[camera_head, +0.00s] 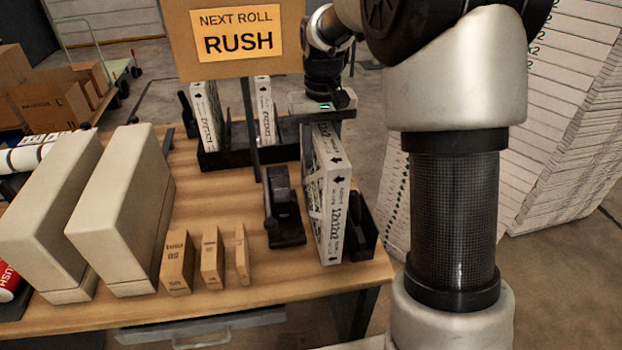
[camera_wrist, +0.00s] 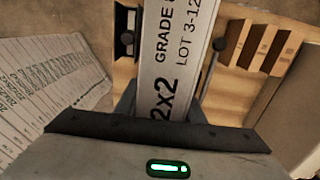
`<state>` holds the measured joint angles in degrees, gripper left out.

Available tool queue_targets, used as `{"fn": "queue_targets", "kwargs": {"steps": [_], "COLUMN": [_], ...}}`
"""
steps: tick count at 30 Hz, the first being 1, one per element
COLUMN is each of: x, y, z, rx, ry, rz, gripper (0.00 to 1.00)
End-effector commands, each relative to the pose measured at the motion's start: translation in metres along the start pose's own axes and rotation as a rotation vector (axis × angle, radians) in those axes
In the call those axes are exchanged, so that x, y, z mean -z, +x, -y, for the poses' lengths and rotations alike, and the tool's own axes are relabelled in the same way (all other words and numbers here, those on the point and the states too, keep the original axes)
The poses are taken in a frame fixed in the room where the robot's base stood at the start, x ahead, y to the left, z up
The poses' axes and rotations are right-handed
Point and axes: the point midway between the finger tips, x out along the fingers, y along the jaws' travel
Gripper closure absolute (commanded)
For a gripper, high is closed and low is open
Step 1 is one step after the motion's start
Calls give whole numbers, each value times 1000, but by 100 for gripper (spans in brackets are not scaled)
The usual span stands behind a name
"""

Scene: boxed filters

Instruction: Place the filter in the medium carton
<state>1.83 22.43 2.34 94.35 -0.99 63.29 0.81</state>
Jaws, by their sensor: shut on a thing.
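A white boxed filter (camera_head: 328,200) with black print and arrows stands upright near the table's right edge. My gripper (camera_head: 322,118) is above it and shut on its upper edge. In the wrist view the filter's printed narrow side (camera_wrist: 172,60) runs away between my fingers (camera_wrist: 160,108). I cannot tell whether its bottom touches the table. Three small brown cartons of different widths stand to its left: a wide one (camera_head: 177,265), a middle one (camera_head: 212,258) and a narrow one (camera_head: 241,255). The middle one is the medium of these three; its label is too small to read.
A black stand (camera_head: 283,210) is close left of the filter and a black bracket (camera_head: 362,228) close right. A rack (camera_head: 212,158) with two more filters is behind. Two large beige cases (camera_head: 118,210) stand left. A RUSH sign (camera_head: 240,38) rises above the table (camera_head: 280,282).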

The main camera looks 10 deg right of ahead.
Motion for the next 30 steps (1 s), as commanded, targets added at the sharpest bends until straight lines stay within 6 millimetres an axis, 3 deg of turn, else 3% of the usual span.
{"fn": "queue_targets", "kwargs": {"steps": [12,23,24,27,30], "x": [0,0,0,0,0], "y": [44,50,49,49,49], "z": [0,0,0,0,0], "rx": [0,0,0,0,0], "ry": [0,0,0,0,0], "rz": [1,-1,-1,-1,-1], "gripper": [100,100,62,46,46]}}
